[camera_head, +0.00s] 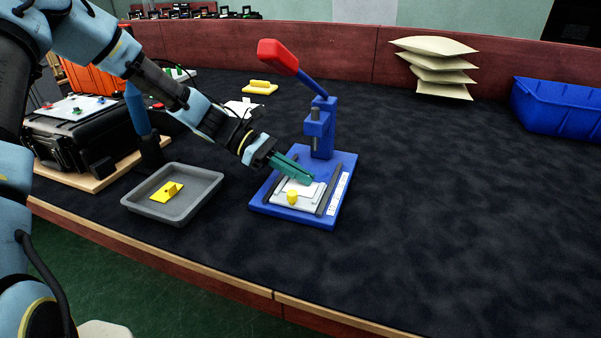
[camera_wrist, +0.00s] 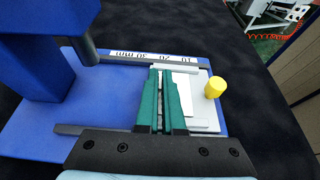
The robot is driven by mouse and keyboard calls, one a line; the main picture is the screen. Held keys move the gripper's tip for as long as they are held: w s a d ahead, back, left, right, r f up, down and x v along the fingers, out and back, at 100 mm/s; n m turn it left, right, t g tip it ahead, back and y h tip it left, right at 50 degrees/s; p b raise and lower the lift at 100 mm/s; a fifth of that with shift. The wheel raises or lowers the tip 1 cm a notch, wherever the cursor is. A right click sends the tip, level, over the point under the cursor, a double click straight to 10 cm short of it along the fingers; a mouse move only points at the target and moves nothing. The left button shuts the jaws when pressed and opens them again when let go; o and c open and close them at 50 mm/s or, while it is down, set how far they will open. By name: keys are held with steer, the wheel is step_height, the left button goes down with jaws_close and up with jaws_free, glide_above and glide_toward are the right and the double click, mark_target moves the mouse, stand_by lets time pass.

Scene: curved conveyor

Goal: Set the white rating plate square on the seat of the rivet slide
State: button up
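The white rating plate (camera_wrist: 188,92) lies over the pale seat of the rivet slide (camera_head: 312,212), under and to the right of my fingertips in the wrist view. The slide has a yellow knob (camera_head: 292,197) and sits between dark rails on the blue press base (camera_head: 341,180). My gripper (camera_head: 308,179) points down at the plate with its green fingers close together. They appear shut on a thin part of the plate (camera_head: 303,189). The fingers hide part of the plate, and I cannot tell whether it touches the seat or lies fully square.
The blue press column (camera_head: 320,130) with a red-tipped lever (camera_head: 278,56) rises just behind the slide. A grey tray (camera_head: 190,209) with a yellow plate (camera_head: 167,192) stands to the left. A blue bin (camera_head: 560,108) is far right. The mat right of the press is clear.

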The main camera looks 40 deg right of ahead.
steer(key=o, duration=0.4)
steer(key=shift+w+r, duration=0.1)
steer(key=shift+r, duration=0.1)
steer(key=v, duration=1.1)
steer(key=shift+w+a+b, duration=0.25)
steer(key=shift+w+b, duration=0.05)
steer(key=a+r+m+t+y+p, duration=0.2)
steer(key=a+r+t+p, duration=0.1)
steer(key=a, duration=0.8)
steer(key=a+r+m+t+y+p, duration=0.2)
steer(key=a+r+m+t+p, duration=0.1)
steer(key=a, duration=0.9)
steer(key=a+r+m+t+y+p, duration=0.2)
steer(key=a+t+p, duration=0.3)
steer(key=a, duration=0.7)
steer(key=shift+s+r+m+t+y, duration=0.1)
steer(key=shift+r+m+t+y, duration=0.35)
steer(key=shift+r+t, duration=0.4)
